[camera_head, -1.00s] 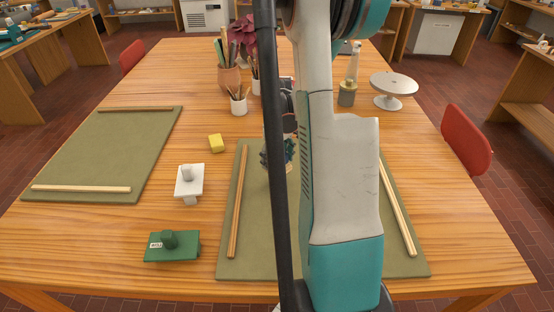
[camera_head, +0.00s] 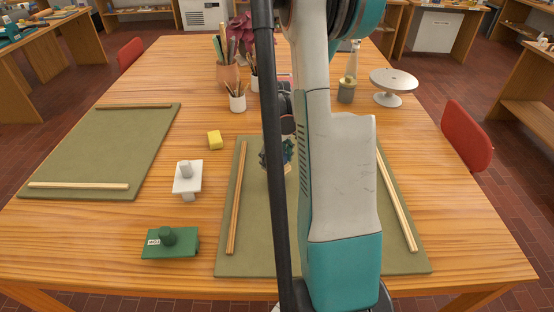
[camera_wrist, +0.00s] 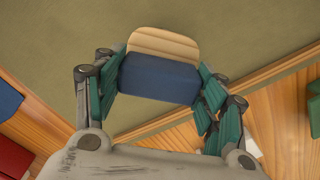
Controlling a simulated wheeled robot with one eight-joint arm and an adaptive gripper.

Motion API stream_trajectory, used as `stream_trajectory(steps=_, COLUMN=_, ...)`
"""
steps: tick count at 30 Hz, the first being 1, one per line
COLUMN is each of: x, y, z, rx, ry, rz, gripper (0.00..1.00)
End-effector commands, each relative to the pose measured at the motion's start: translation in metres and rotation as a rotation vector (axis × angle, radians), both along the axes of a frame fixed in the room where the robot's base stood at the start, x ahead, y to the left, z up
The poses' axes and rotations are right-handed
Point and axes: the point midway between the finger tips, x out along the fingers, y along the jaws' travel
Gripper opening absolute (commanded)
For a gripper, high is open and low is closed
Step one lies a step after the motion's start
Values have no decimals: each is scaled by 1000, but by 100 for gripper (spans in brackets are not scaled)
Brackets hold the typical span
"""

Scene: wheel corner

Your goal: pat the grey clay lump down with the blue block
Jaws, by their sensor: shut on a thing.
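My gripper (camera_wrist: 160,85) is shut on the blue block (camera_wrist: 160,78), with a green-padded finger on each side. A pale tan, rounded, ridged piece (camera_wrist: 163,43) shows against the block's far side; I cannot tell whether it is part of it. In the head view my gripper (camera_head: 279,153) is over the green mat (camera_head: 258,225), largely hidden by a dark pole and my arm. The grey clay lump is not visible in either current view. I cannot tell whether the block touches anything below.
Wooden strips (camera_head: 237,200) (camera_head: 397,200) lie along the mat's sides. Pots (camera_head: 238,103) and a white turntable (camera_head: 394,82) stand farther back.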

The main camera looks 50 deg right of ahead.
Motion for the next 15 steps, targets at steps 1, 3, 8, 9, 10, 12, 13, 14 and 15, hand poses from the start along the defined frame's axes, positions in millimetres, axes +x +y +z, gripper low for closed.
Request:
stream_trajectory(steps=1, x=0, y=0, z=-2, rx=0, ry=0, rz=0, gripper=46)
stream_trajectory(steps=3, x=0, y=0, z=-4, rx=0, ry=0, rz=0, gripper=46)
stream_trajectory(steps=8, x=0, y=0, z=-9, rx=0, ry=0, rz=0, gripper=46)
stream_trajectory(steps=9, x=0, y=0, z=-10, rx=0, ry=0, rz=0, gripper=46)
stream_trajectory(steps=10, x=0, y=0, z=-10, rx=0, ry=0, rz=0, gripper=46)
stream_trajectory(steps=12, x=0, y=0, z=-12, rx=0, ry=0, rz=0, gripper=46)
stream_trajectory(steps=13, x=0, y=0, z=-11, rx=0, ry=0, rz=0, gripper=46)
stream_trajectory(steps=14, x=0, y=0, z=-10, rx=0, ry=0, rz=0, gripper=46)
stream_trajectory(steps=15, x=0, y=0, z=-10, rx=0, ry=0, rz=0, gripper=46)
